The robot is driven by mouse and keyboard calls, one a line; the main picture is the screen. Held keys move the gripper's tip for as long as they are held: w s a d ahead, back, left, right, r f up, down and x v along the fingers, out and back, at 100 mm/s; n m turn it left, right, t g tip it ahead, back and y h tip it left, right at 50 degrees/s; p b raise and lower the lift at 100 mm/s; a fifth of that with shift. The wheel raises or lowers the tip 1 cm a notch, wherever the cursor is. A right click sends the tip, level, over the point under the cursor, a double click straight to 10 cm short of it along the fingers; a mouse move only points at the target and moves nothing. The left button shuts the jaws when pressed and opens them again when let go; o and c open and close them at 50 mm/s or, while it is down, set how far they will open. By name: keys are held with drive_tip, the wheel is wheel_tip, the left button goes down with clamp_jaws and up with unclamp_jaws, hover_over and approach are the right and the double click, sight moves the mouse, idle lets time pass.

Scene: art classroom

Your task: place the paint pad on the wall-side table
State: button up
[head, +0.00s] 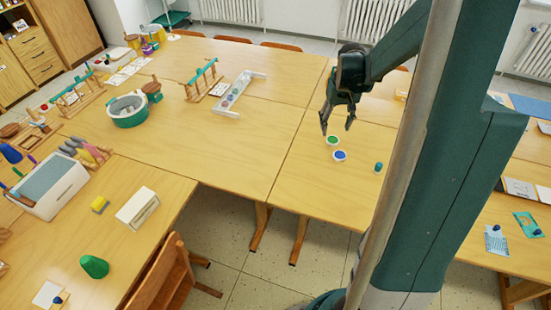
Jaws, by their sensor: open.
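Two small round paint pads lie on the light wood table (270,150) under my arm. One is a green paint pad (333,140) and the other a blue paint pad (340,156), each in a white rim, close together. My gripper (337,127) is open and empty, pointing down, and in the picture its fingertips are just above the green pad. I cannot tell its exact height over the table. The frame does not make clear which table is the wall-side one; radiators line the back wall, and a table with cards (515,200) shows at the right.
A small teal cylinder (379,167) stands right of the pads. A white tray of paints (238,92), a small wooden rack (205,80) and a teal pot (128,109) stand farther left. My column hides part of the right side. The table left of the pads is clear.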

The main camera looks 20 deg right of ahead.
drive_tip(key=s+a+r+n+t, duration=0.1)
drive_tip(key=s+a+r, duration=0.2)
drive_tip(key=a+r, duration=0.45)
drive_tip(key=s+a+r+n+t, duration=0.15)
drive_tip(key=a+r, duration=0.35)
drive_tip(key=a, duration=0.6)
drive_tip(key=s+a+r+t, duration=0.2)
drive_tip(key=s+a, duration=0.5)
drive_tip(key=a, duration=0.1)
drive_tip(key=s+a+r+n+t, duration=0.1)
drive_tip(key=s+a+r+t, duration=0.1)
drive_tip(key=s+a, duration=0.5)
drive_tip(key=shift+s+a, duration=0.15)
drive_tip(key=shift+a, duration=0.65)
